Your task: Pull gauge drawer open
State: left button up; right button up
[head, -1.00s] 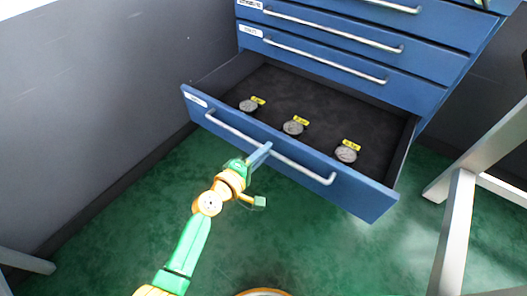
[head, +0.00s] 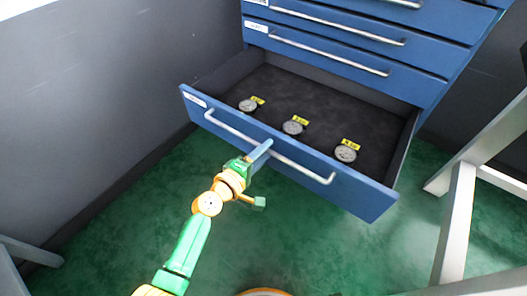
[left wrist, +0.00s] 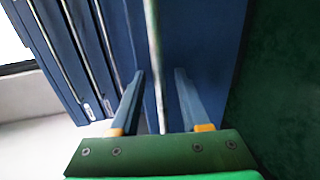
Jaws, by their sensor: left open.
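The bottom blue drawer (head: 330,195) stands well out from the cabinet. Inside it lie three round gauges, a left one (head: 247,106), a middle one (head: 292,128) and a right one (head: 345,154), each beside a yellow label. A long silver bar handle (head: 222,126) runs across the drawer front. My left gripper (head: 260,151) is at the middle of this handle. In the left wrist view its two fingers (left wrist: 158,98) are open, one on each side of the handle bar (left wrist: 153,45). Contact with the bar cannot be told. My right gripper is not in view.
The blue cabinet's upper drawers (head: 340,55) are shut, with silver handles. A grey wall (head: 90,110) stands at the left. A light grey metal frame (head: 457,215) stands at the right. Green floor (head: 310,240) is clear in front of the drawer.

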pick_arm(q)
jog(key=p+v, duration=0.1)
jog(key=v, duration=0.6)
jog(key=shift+p, duration=0.35)
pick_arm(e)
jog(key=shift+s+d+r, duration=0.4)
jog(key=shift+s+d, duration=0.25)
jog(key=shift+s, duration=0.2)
